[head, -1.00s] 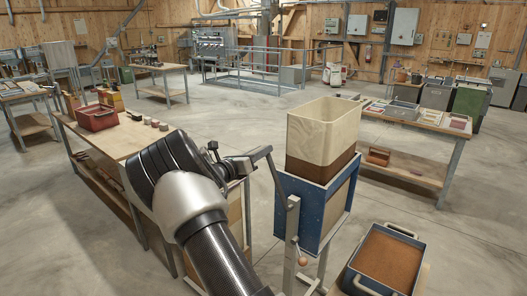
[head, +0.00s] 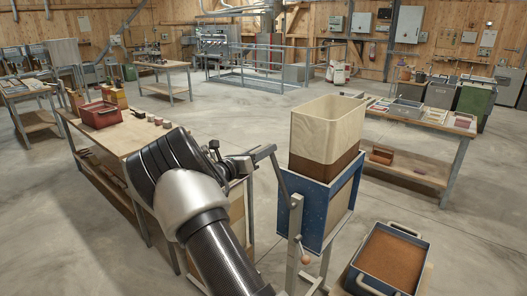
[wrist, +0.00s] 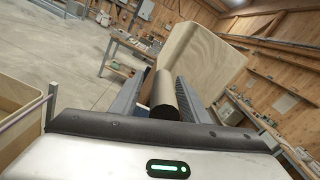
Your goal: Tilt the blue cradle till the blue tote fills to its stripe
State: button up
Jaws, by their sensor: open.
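The blue cradle (head: 318,218) stands on a metal frame, holding a tall cream bin (head: 325,130) with a brown lower band. The bin looks upright. A grey crank arm (head: 282,180) runs down the cradle's left side; a small wooden knob (head: 305,259) is below it. The blue tote (head: 357,283) sits at the lower right with brown feed in it; I cannot make out its stripe. My gripper (head: 247,164) is at the crank's upper end. In the wrist view, a dark round handle (wrist: 163,95) lies between my open fingers (wrist: 160,100).
A wooden bench (head: 125,138) with a red crate (head: 104,115) is at the left. Another bench (head: 425,122) with trays stands right of the cradle. Grey railings (head: 265,68) are at the back.

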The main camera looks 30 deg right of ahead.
jog(key=b+v, duration=0.1)
jog(key=v, duration=1.6)
jog(key=s+d+r+m+g+y, duration=0.1)
jog(key=s+d+m+g+y, duration=0.15)
jog(key=s+m, duration=0.45)
jog(key=s+d+m+g+y, duration=0.25)
jog(key=s+m+y, duration=0.2)
jog(key=s, duration=0.45)
jog(key=s+a+r+m+t+y, duration=0.1)
jog(key=s+a+r+m+y, duration=0.1)
jog(key=s+a+m+y, duration=0.2)
jog(key=s+a+r+m+t+y, duration=0.2)
jog(key=s+a+m+y, duration=0.3)
jog(key=s+a+m, duration=0.5)
jog(key=s+a, duration=0.2)
jog(key=s, duration=0.2)
jog(key=shift+s+r+m+t+p, duration=0.3)
jog(key=shift+s+m+p, duration=0.05)
jog(key=shift+s+a+y, duration=0.15)
jog(key=shift+a+y, duration=0.1)
jog(key=shift+y, duration=0.05)
jog(key=shift+c, duration=1.4)
jog(key=shift+m, duration=0.3)
